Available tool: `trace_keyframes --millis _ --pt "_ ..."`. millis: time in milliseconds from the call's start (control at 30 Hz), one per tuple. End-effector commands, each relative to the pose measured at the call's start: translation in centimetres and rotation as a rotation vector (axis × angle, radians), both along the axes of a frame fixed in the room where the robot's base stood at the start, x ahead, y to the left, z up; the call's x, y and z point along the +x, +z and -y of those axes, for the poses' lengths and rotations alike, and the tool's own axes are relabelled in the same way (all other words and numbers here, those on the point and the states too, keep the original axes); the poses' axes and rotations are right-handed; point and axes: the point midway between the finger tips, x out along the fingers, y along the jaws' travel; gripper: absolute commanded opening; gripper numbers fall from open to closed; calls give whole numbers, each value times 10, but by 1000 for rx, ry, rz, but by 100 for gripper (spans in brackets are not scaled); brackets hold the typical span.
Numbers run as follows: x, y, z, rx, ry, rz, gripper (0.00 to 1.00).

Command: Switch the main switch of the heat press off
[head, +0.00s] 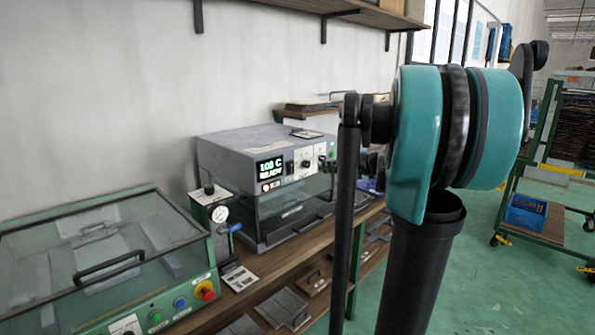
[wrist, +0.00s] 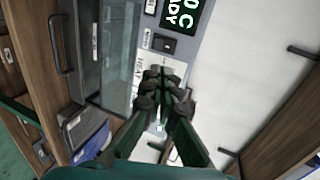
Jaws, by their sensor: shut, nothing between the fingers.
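The heat press (head: 225,150) is a grey box on the wooden bench in the head view, with a dark glass front below its control panel. Its display (head: 270,168) is lit and reads about 108 C READY; part of it shows at the top of the wrist view (wrist: 183,14). A dark rocker-like switch (wrist: 163,43) sits on the panel below the display in the wrist view; its position is too small to tell. My gripper (wrist: 163,80) is shut and empty, its fingertips over the panel just below that switch. Contact cannot be told.
A green-framed machine with a clear lid (head: 110,250) stands at the left. A pressure gauge unit (head: 218,215) stands between it and the press. A wall shelf (head: 350,10) is above. Open green floor and a trolley (head: 540,220) lie to the right.

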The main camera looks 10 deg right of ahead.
Motion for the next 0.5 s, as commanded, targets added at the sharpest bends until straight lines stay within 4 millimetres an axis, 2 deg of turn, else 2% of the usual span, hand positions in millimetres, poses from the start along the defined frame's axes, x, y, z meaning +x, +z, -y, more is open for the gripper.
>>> trace_keyframes --millis 267,500 --pt "2 -1 -2 -2 2 -1 0" --pt "26 -12 -21 -3 5 -1 0"
